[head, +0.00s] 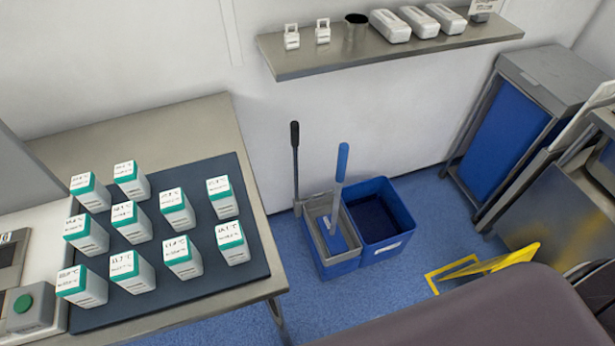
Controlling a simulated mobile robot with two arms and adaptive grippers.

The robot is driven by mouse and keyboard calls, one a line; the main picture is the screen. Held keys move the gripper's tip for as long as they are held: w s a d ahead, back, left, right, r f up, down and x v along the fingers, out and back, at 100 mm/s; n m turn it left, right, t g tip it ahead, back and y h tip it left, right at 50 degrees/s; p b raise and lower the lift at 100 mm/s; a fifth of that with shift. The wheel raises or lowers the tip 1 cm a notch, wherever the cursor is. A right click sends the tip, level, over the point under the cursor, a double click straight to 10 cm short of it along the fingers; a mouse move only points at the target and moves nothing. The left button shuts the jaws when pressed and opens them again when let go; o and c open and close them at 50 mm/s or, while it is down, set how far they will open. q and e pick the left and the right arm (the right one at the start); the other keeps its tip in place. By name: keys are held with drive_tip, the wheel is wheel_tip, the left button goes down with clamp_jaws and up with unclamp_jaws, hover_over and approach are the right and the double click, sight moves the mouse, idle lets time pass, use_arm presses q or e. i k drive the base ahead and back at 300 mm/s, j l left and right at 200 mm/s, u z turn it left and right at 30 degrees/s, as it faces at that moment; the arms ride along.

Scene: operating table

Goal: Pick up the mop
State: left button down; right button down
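The mop (338,190) has a blue handle that stands up, slightly tilted, out of a grey wringer basket (314,228). Its lower end is blue and sits in the basket. The basket is on the left part of a blue double bucket (397,243) on the floor. A separate black-topped lever (295,155) rises at the basket's left side. Neither my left gripper nor my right gripper is in view.
A steel table (196,119) at left holds a dark mat (215,280) with several white-and-teal boxes. A wall shelf (385,52) hangs above the bucket. A yellow floor sign (490,266) and brown padded surface (480,318) are nearer; a blue-sided cabinet (505,135) stands right.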

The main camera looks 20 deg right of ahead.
sight(336, 244)
drive_tip(key=z, duration=1.05)
drive_tip(key=k+j+z, duration=0.25)
drive_tip(key=k+z, duration=0.2)
drive_tip(key=k+j, duration=0.15)
drive_tip(key=k, duration=0.2)
drive_tip(key=k+j, duration=0.1)
drive_tip(key=k, duration=0.2)
